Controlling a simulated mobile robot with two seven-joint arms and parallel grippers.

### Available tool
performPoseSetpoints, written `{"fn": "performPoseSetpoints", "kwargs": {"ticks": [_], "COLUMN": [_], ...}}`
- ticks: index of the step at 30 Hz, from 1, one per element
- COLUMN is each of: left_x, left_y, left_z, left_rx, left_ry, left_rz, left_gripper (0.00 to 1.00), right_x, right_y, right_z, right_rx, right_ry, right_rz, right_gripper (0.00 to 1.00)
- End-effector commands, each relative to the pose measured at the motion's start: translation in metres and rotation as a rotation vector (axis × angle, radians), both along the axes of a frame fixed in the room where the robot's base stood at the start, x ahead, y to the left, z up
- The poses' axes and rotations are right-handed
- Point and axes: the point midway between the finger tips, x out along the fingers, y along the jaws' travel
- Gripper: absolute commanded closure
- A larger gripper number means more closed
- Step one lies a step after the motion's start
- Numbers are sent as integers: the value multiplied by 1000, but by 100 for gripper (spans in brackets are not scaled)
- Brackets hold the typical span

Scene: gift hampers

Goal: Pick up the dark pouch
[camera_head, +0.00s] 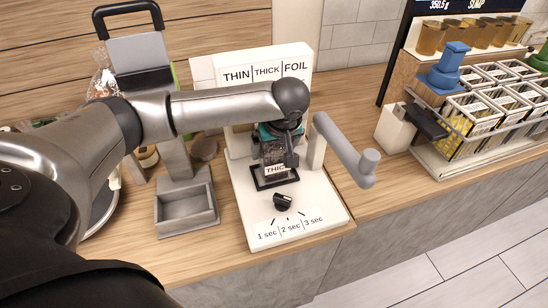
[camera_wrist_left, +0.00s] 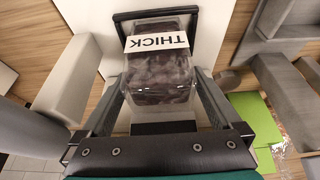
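The dark pouch (camera_wrist_left: 160,75) is a clear bag with dark brown contents. In the left wrist view it sits between the two fingers of my left gripper (camera_wrist_left: 160,85). The fingers lie along its sides, with gaps near the palm; whether the tips touch it is unclear. A white THICK label (camera_wrist_left: 156,42) crosses its far end in that view. In the head view my left gripper (camera_head: 277,150) points down over the black frame (camera_head: 262,184) on the white sealing machine (camera_head: 245,205), and mostly hides the pouch. My right gripper is not in view.
The machine has a grey crank arm (camera_head: 345,150) at its right and a timer knob (camera_head: 283,201) in front. A grey scale with a tray (camera_head: 187,211) stands to the left. A rack of labelled compartments (camera_head: 470,115) stands at the right. Counter between is clear.

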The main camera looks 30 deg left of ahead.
Motion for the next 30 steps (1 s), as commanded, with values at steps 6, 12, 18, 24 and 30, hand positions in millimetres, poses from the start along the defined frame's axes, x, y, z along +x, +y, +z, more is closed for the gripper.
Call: {"fn": "performPoseSetpoints", "kwargs": {"ticks": [6, 12, 18, 24, 30], "left_x": [0, 0, 0, 0, 1], "left_y": [0, -1, 0, 0, 0], "left_z": [0, 1, 1, 1, 7], "left_rx": [-1, -1, -1, -1, -2], "left_ry": [-1, -1, -1, -2, -3], "left_rz": [0, 0, 1, 0, 1], "left_gripper": [28, 51, 73, 76, 76], "right_x": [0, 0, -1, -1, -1], "right_y": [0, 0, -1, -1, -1], "right_z": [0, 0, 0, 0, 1], "right_rx": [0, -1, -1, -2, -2], "right_ry": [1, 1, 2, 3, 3], "right_rz": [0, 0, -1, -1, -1], "right_gripper": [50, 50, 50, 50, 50]}}
